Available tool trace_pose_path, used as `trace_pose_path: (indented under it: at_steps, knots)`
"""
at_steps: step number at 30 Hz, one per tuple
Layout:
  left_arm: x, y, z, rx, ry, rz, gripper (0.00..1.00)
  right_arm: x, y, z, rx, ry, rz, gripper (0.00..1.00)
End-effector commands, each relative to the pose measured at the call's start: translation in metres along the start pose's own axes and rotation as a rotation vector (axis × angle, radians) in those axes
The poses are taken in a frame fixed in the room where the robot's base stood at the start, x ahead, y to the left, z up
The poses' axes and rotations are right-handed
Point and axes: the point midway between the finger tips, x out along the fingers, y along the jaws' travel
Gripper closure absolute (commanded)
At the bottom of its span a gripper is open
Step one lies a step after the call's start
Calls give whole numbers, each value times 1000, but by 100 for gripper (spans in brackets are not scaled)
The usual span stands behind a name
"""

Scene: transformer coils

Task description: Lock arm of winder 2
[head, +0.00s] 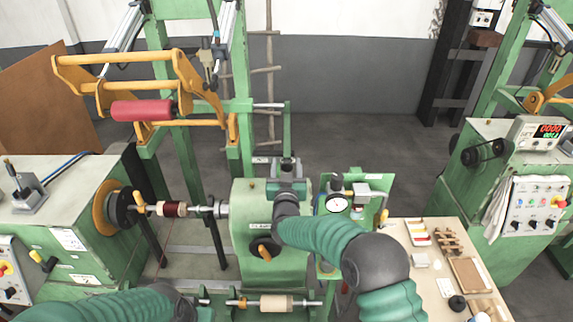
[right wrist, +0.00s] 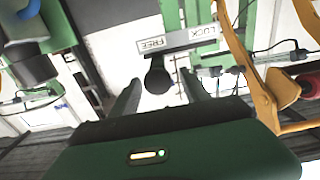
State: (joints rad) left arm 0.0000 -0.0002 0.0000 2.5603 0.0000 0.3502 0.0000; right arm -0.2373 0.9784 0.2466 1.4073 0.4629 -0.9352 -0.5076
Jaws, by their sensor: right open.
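The lock arm's dark round knob (right wrist: 157,80) shows in the right wrist view, in front of a pale plate (right wrist: 178,42) lettered LOCK and FREE. My right gripper (right wrist: 160,92) is open, with one finger on each side of the knob; I cannot tell whether they touch it. In the head view my right gripper (head: 287,188) is over the top of the green tailstock housing (head: 246,222) and hides most of the knob area. My left forearm shows at the bottom left of the head view, but its gripper is out of frame.
A spindle with a dark red coil (head: 174,208) runs left of the housing. A dial gauge (head: 336,203) stands just right of it. A workbench (head: 425,240) with small parts is at the right. A yellow frame with a red roller (head: 143,110) hangs at upper left.

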Motion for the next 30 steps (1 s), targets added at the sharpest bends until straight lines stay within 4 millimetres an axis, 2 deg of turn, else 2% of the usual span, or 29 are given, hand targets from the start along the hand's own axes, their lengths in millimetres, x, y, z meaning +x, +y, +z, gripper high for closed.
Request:
trace_pose_path:
  at_steps: [2,14,30]
  knots:
    - [0,0,0,0,0,0,64,1,0,1,0,-1,1,48]
    - [0,0,0,0,0,0,64,0,0,0,0,0,1,100]
    - [0,0,0,0,0,0,64,-1,-1,-1,1,2,0,100]
